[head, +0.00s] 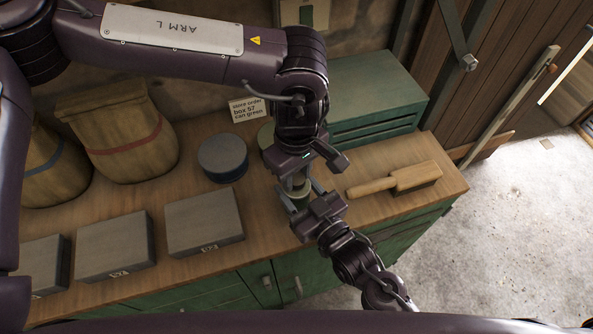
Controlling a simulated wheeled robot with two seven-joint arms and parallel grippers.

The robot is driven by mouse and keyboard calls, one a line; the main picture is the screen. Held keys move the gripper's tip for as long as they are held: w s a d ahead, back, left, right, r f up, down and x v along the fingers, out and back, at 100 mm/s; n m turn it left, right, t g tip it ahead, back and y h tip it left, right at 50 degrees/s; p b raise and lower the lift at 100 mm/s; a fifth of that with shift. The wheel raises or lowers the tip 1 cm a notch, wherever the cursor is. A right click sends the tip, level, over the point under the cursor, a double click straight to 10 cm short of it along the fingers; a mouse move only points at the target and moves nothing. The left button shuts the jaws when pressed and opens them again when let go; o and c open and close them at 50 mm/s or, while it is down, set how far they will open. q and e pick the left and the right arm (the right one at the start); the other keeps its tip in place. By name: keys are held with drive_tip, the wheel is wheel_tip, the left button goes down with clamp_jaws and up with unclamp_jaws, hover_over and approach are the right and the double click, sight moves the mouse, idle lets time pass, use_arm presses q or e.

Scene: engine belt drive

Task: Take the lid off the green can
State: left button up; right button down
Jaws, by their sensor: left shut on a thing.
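The green can (301,197) stands near the front edge of the bench, mostly hidden by my two grippers. My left gripper (295,181) points down from above and is shut on the top of the can, where the lid is; the lid itself is largely hidden. My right gripper (302,194) reaches in from the front right, with one finger on each side of the can's body. I cannot tell whether these fingers press on it. I cannot see a gap between lid and can.
A wooden brush (395,181) lies to the right. Several grey blocks (204,222), sacks (118,135), a green chest (372,90) and a note card (247,109) surround them.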

use_arm(q)
drive_tip(key=n, duration=0.4)
drive_tip(key=shift+s+n, duration=0.1)
drive_tip(key=shift+n, duration=0.2)
drive_tip(key=n, duration=0.4)
drive_tip(key=shift+n, duration=0.4)
drive_tip(key=n, duration=0.9)
use_arm(e)
drive_tip(key=shift+r, duration=0.1)
use_arm(q)
drive_tip(key=n, duration=0.8)
drive_tip(key=shift+r+n, duration=0.1)
drive_tip(key=shift+n, duration=0.3)
drive_tip(key=n, duration=0.8)
drive_tip(key=shift+n, duration=0.4)
drive_tip(key=n, duration=0.4)
use_arm(e)
drive_tip(key=shift+a, duration=0.1)
use_arm(q)
drive_tip(key=n, duration=0.4)
drive_tip(key=shift+n, duration=0.4)
drive_tip(key=n, duration=0.4)
drive_tip(key=shift+w, duration=0.2)
drive_tip(key=n, duration=0.5)
drive_tip(key=shift+r, duration=0.1)
